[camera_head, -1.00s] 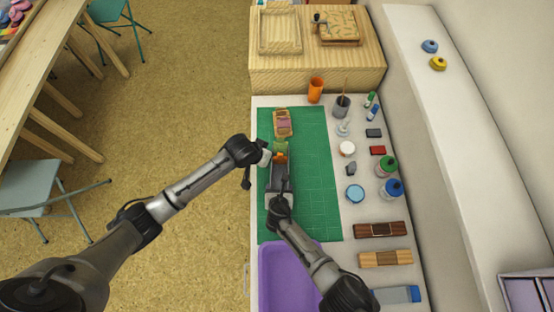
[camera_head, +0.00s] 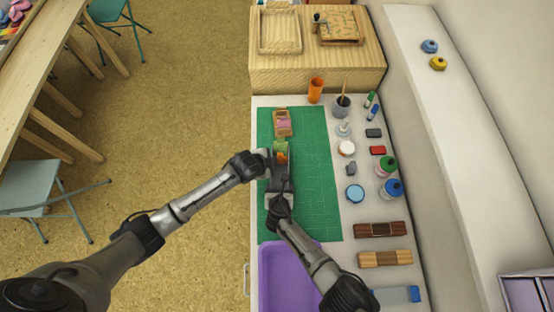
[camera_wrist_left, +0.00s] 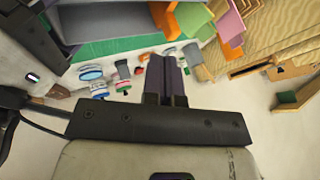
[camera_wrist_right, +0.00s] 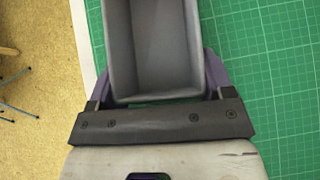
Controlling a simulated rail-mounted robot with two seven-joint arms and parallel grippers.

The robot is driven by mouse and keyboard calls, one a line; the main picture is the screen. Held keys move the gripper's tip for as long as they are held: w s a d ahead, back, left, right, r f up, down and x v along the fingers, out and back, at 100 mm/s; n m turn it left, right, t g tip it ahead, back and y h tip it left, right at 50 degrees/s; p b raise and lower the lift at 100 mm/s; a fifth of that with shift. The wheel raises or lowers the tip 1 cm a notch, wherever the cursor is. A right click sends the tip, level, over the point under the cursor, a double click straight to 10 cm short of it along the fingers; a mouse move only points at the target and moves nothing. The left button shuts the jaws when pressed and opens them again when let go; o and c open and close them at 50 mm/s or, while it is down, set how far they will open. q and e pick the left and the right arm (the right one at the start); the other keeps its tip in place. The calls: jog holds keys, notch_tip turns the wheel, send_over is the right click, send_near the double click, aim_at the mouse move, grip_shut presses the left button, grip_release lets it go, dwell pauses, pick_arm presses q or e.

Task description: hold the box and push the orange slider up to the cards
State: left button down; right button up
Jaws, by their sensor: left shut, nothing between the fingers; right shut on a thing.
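The grey box (camera_head: 278,184) stands on the green mat (camera_head: 312,190). It also fills the top of the right wrist view (camera_wrist_right: 152,50). My right gripper (camera_head: 279,196) is shut on the box's near end, one finger along each side wall. The orange slider (camera_head: 281,158) sits inside the box towards its far end, with green cards (camera_head: 280,146) just beyond it; orange, green and pink pieces show in the left wrist view (camera_wrist_left: 229,22). My left gripper (camera_head: 267,160) is shut and empty at the box's left side near the slider. Its closed fingers (camera_wrist_left: 166,80) show in the left wrist view. I cannot tell whether it touches the slider.
A small wooden holder with pink cards (camera_head: 283,123) stands beyond the box. A purple tray (camera_head: 289,275) lies at the near end. Ink pads, bottles and cups, including an orange cup (camera_head: 315,90), line the right side. The mat right of the box is clear.

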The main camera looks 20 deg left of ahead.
aim_at(282, 159)
pick_arm(q)
jog(key=shift+x, duration=3.15)
jog(key=shift+w+a+r, duration=0.1)
jog(key=shift+w+a, duration=0.2)
jog(key=shift+w, duration=0.55)
jog(key=shift+w+a, duration=0.3)
jog(key=shift+w, duration=0.5)
jog(key=shift+s, duration=0.1)
jog(key=v, duration=1)
